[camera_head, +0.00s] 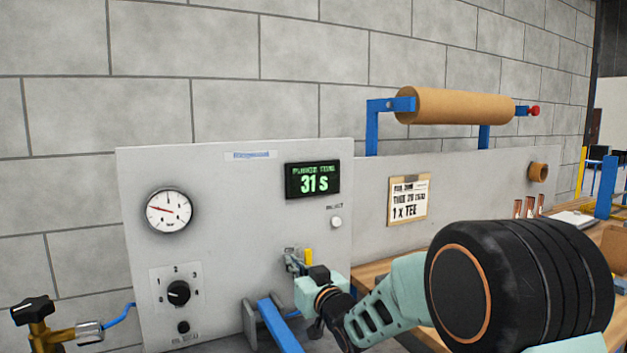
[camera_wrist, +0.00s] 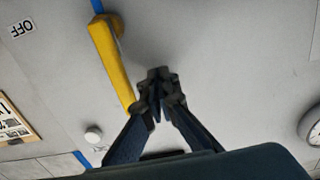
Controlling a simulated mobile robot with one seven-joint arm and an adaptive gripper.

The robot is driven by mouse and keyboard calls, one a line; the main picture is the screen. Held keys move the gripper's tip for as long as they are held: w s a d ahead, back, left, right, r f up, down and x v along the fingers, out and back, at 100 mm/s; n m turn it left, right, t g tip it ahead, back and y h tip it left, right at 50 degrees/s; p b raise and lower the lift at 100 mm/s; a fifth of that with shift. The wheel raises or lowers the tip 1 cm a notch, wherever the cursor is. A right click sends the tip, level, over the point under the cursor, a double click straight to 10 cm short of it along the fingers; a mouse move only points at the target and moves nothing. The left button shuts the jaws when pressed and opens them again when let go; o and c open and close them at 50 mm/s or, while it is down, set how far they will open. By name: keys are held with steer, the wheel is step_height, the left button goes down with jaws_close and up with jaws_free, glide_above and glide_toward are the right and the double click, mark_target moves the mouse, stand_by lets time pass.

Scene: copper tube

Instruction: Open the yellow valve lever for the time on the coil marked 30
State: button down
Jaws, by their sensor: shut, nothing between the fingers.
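The yellow valve lever (camera_head: 308,256) is on the grey panel (camera_head: 230,215), partly hidden behind my gripper (camera_head: 293,261) in the head view. In the wrist view, the lever (camera_wrist: 112,62) runs at a slant just left of my gripper (camera_wrist: 158,88), beside a label (camera_wrist: 22,28) reading OFF. The fingers are together and empty. The lever is outside them, and I cannot tell whether its lower end touches the left finger. A black display (camera_head: 313,180) on the panel reads 31 s in green. I cannot make out a coil marked 30.
A round gauge (camera_head: 169,211) and a black selector knob (camera_head: 178,292) are left on the panel. A white button (camera_head: 336,222) is below the display. A brown roll (camera_head: 455,106) and a clipboard note (camera_head: 408,201) are right. A brass valve (camera_head: 38,322) stands front left.

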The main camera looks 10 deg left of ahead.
mark_target(326, 249)
steer(key=shift+w+d+p, duration=0.25)
steer(key=shift+w+d, duration=0.85)
steer(key=shift+d, duration=0.4)
steer(key=shift+w+d+p, duration=0.25)
steer(key=shift+w+d, duration=0.9)
steer(key=shift+d, duration=0.3)
steer(key=shift+w+d+p, duration=0.25)
steer(key=shift+w+d, duration=0.85)
steer(key=shift+d, duration=0.4)
steer(key=shift+s, duration=0.1)
steer(key=b+v, duration=0.1)
steer(key=v, duration=0.7)
